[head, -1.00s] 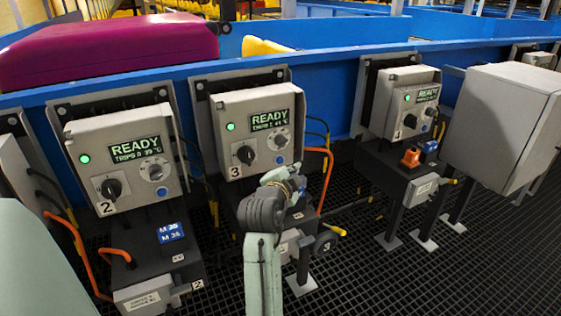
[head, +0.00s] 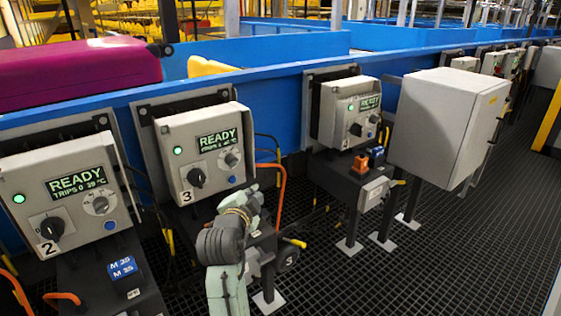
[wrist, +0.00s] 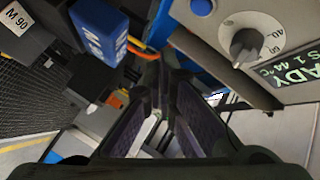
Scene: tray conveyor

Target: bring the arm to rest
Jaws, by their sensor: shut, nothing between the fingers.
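My arm (head: 224,260) rises from the bottom of the head view, bent in front of control box 3. Its wrist end is over the dark pedestal below that box. The fingertips are not clear in the head view. In the wrist view my gripper (wrist: 163,100) is shut, with nothing between the fingers. Control box 3 (head: 175,140) has a lit READY screen, a green lamp and a black knob. In the wrist view a grey box face with a knob (wrist: 246,47) and part of a READY screen is close at the upper right.
Another READY box (head: 350,108) and a large grey cabinet (head: 445,125) stand right. Orange cables hang near my arm. A magenta case (head: 75,72) lies on the blue conveyor. Open grating (head: 450,235) lies at right.

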